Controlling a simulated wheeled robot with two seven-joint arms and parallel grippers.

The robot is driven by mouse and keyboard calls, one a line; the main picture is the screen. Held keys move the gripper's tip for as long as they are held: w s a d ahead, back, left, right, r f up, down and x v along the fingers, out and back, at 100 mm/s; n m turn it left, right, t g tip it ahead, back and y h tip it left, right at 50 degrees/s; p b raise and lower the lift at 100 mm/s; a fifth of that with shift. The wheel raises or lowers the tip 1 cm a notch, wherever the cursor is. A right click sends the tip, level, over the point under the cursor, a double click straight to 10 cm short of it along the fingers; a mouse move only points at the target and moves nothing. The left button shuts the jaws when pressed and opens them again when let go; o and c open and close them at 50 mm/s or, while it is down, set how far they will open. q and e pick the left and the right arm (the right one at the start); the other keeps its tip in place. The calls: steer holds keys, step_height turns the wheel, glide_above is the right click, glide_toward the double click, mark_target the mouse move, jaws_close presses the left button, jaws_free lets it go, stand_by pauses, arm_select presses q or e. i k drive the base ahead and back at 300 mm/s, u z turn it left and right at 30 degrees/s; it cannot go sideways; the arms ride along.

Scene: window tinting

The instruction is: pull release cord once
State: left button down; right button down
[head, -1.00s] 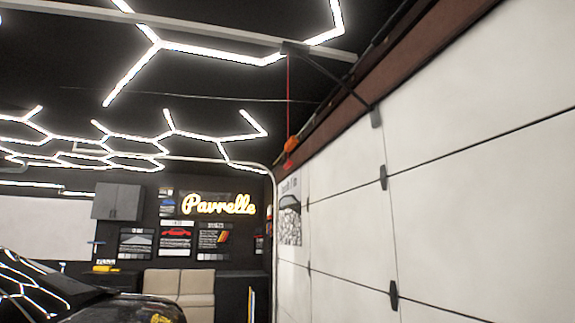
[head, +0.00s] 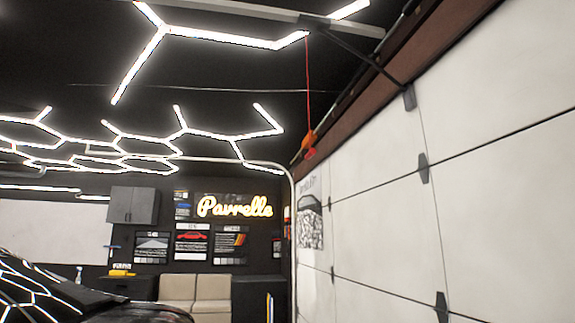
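The red release cord (head: 308,88) hangs straight down from the overhead door rail, right of the middle of the head view. An orange-red handle (head: 309,143) is at its lower end, in front of the top edge of the garage door. The white panelled garage door (head: 480,175) fills the right side and appears shut. A dark angled arm (head: 365,60) joins the rail to the door near the cord's top. Neither of my grippers is in view.
A dark car (head: 90,305) stands at the lower left. A beige seat (head: 195,292), a grey cabinet (head: 132,205) and a lit yellow sign (head: 235,207) are at the far wall. The curved door track (head: 290,180) runs left of the door.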

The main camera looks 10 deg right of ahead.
mark_target(311, 152)
steer(key=u, duration=0.3)
steer(key=i, duration=2)
steer(key=z, duration=0.05)
